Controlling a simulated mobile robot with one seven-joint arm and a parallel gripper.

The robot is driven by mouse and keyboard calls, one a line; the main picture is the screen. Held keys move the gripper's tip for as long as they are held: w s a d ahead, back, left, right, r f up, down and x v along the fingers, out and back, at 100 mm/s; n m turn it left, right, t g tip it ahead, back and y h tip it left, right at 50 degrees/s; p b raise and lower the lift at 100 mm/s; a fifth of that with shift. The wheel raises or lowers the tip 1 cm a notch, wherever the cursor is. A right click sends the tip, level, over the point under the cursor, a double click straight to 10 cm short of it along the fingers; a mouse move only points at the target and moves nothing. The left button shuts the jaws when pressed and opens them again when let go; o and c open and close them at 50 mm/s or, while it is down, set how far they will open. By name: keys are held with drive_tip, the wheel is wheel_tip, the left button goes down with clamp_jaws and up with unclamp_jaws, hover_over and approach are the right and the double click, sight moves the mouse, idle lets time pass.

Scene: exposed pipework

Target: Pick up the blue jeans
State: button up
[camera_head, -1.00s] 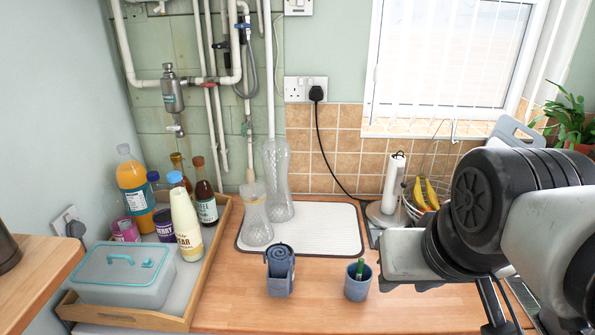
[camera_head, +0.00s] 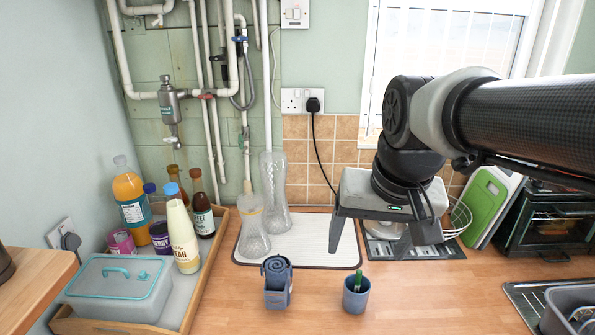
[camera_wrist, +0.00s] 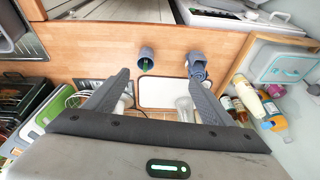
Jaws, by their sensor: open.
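The blue jeans (camera_head: 278,268) appear as a rolled blue bundle upright in a small blue-grey holder (camera_head: 278,297) on the wooden counter, in front of the white mat. In the wrist view the bundle (camera_wrist: 197,70) shows near the tip of the right-hand finger. My gripper (camera_head: 383,242) is open and empty, pointing down above the counter, to the right of and behind the jeans in the head view. Its two spread fingers also show in the wrist view (camera_wrist: 158,78). The lower part of the roll is hidden by the holder.
A blue cup (camera_head: 356,296) with a green item stands right of the jeans. Two clear glass vessels (camera_head: 276,195) stand on the white mat (camera_head: 310,245) behind. A wooden tray (camera_head: 190,300) with bottles and a lidded box is at left. The front counter is mostly clear.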

drive_tip(key=w+a+f+m+g, duration=0.15)
drive_tip(key=w+a+f, duration=0.25)
drive_tip(key=w+a, duration=0.5)
drive_tip(key=g, duration=0.3)
hover_over(277, 289)
drive_tip(key=w, duration=0.3)
drive_tip(key=shift+m+t+h, duration=0.25)
drive_tip(key=shift+m+h, duration=0.05)
drive_tip(key=shift+m, duration=0.05)
wheel_tip(277, 289, down, 11)
drive_tip(key=shift+w+d+r, duration=0.1)
drive_tip(key=shift+f, duration=0.4)
wheel_tip(277, 289, down, 12)
drive_tip(key=shift+r, duration=0.25)
drive_tip(key=shift+a+f+p, duration=0.15)
drive_tip(key=shift+f+p, duration=0.15)
drive_tip(key=shift+f, duration=1.1)
drive_tip(key=shift+a+f+p, duration=0.15)
drive_tip(key=shift+f+p, duration=0.15)
drive_tip(key=shift+f, duration=1.05)
drive_tip(key=shift+r, duration=0.1)
drive_tip(key=c, duration=1.5)
